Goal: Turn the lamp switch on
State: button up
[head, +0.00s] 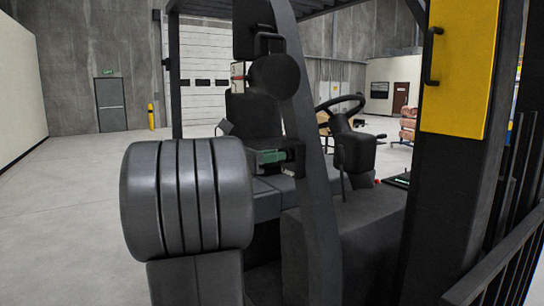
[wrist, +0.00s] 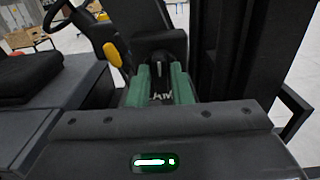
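My gripper (wrist: 161,82) shows in the wrist view as two green fingers, apart from each other and pointing away from the camera. A dark, knob-like piece, apparently the lamp switch (wrist: 157,66), shows just beyond and between the fingertips. I cannot tell whether the fingers touch it. The switch lever's position is too small to tell. A dark round lamp-like part (head: 275,77) sits higher on the same post.
A yellow panel (head: 460,70) and dark mast are at the right. Open floor (head: 70,200) lies at the left.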

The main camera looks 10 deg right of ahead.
grip_shut()
jog(key=shift+m+b, duration=0.4)
jog(key=shift+s+f+m+b, duration=0.1)
jog(key=shift+m+b, duration=2.35)
jog(key=shift+m, duration=0.3)
jog(key=shift+s+f+m+b, duration=0.1)
jog(key=shift+m+b, duration=2.3)
jog(key=shift+m, duration=0.35)
jog(key=shift+r, duration=0.1)
jog(key=shift+o, duration=2.4)
grip_release()
